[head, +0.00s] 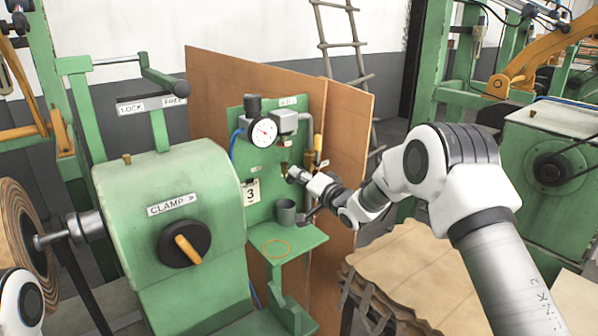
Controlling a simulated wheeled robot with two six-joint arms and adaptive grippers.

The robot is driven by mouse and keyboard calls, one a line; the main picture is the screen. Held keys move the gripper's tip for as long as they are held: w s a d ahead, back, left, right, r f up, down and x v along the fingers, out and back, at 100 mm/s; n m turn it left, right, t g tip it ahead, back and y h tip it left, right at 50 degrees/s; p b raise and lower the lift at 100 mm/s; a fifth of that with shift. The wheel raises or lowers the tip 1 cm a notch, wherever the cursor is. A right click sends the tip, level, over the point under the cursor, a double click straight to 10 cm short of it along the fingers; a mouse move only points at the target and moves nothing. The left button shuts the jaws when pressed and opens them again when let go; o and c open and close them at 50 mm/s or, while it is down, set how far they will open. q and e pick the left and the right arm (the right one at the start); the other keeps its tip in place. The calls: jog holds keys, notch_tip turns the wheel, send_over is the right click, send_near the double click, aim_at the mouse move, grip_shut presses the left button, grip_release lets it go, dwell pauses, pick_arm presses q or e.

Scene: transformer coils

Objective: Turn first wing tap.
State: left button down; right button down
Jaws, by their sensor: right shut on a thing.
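A green panel (234,168) stands behind a small green shelf and carries a round gauge (264,132), pipes and a brass tap fitting (284,169). My right gripper (295,175) reaches in from the right and is shut at the tap. Its fingers cover most of the wing handle, so the handle's angle is hidden. My left gripper is out of view; only a white part of my left arm shows at the lower left edge.
A green machine (165,205) with a CLAMP label and black knob (184,243) fills the left. The shelf (298,241) bears an orange ring mark. Brown boards (350,125) stand behind the panel. Stacked tan sheets (420,265) lie below my right arm.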

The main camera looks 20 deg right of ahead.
jog(key=shift+f+m+p, duration=0.1)
jog(key=shift+m+p, duration=0.85)
jog(key=shift+m, duration=2.45)
jog(key=c, duration=1.2)
grip_release()
jog(key=shift+w+f, duration=0.1)
jog(key=shift+d, duration=0.1)
jog(key=v, duration=1.2)
